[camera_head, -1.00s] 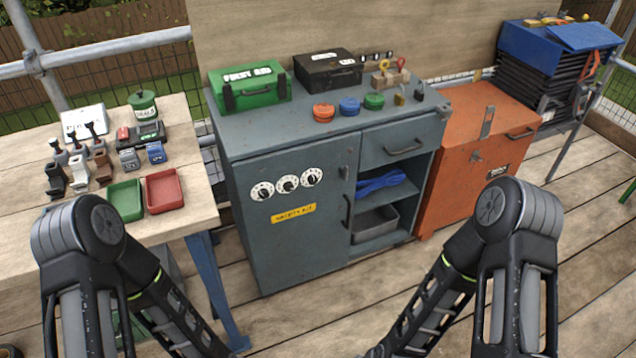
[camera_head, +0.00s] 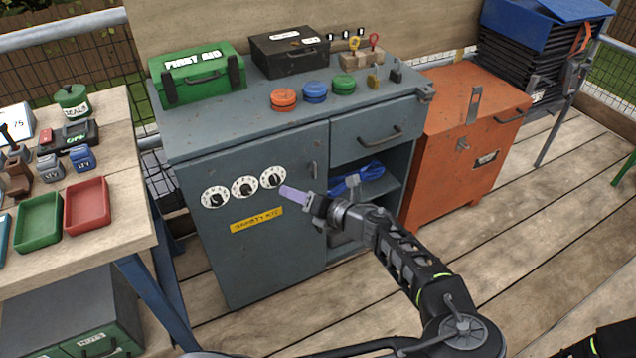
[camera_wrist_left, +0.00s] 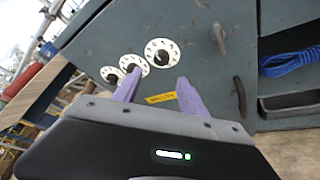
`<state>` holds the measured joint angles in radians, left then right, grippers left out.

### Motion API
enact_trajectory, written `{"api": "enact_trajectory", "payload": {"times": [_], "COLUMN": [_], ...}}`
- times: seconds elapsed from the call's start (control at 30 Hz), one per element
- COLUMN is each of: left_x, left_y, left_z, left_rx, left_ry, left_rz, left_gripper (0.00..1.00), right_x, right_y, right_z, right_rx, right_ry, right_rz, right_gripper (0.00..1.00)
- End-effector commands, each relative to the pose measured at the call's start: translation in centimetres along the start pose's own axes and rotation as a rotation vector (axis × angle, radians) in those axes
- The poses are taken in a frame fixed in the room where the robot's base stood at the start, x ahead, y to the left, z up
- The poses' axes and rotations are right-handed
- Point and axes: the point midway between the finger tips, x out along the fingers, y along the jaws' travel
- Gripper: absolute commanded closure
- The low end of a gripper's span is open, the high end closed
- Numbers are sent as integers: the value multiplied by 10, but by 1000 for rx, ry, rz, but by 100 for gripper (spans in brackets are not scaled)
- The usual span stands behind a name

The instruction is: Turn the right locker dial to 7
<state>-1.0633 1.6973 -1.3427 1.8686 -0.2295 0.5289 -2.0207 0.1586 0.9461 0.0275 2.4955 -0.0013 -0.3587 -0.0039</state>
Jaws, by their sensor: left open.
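The right locker dial (camera_head: 273,177) is a white numbered disc with a black knob, the rightmost of three on the grey cabinet door. It also shows in the left wrist view (camera_wrist_left: 162,53). Its numbers are too small to read. The middle dial (camera_head: 244,187) and left dial (camera_head: 215,197) sit to its left. My left gripper (camera_head: 288,191) has purple fingers, open and empty, just in front of and slightly right of the right dial. In the left wrist view its fingers (camera_wrist_left: 157,84) are spread apart below the right dial, not around the knob. My right gripper is out of view.
A yellow label (camera_head: 257,220) is below the dials. The door handle (camera_head: 314,198) stands out near my left gripper. The open shelf (camera_head: 392,190) and orange chest (camera_head: 465,130) are to the right. A wooden bench (camera_head: 110,235) with trays stands at the left.

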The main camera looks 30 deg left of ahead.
Motion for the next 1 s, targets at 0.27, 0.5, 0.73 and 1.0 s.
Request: {"api": "enact_trajectory", "payload": {"times": [0.27,0.5,0.73,1.0], "left_x": [-5,2,32,69], "left_y": [2,2,2,1], "left_z": [8,7,7,8], "left_rx": [17,16,16,15], "left_ry": [-19,-16,-15,-16], "left_rz": [7,8,9,5], "left_gripper": [50,50,50,50], "right_x": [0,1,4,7], "right_y": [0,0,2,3], "right_z": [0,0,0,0], "right_rx": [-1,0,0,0], "right_ry": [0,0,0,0], "right_rz": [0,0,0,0], "right_gripper": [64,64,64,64]}}
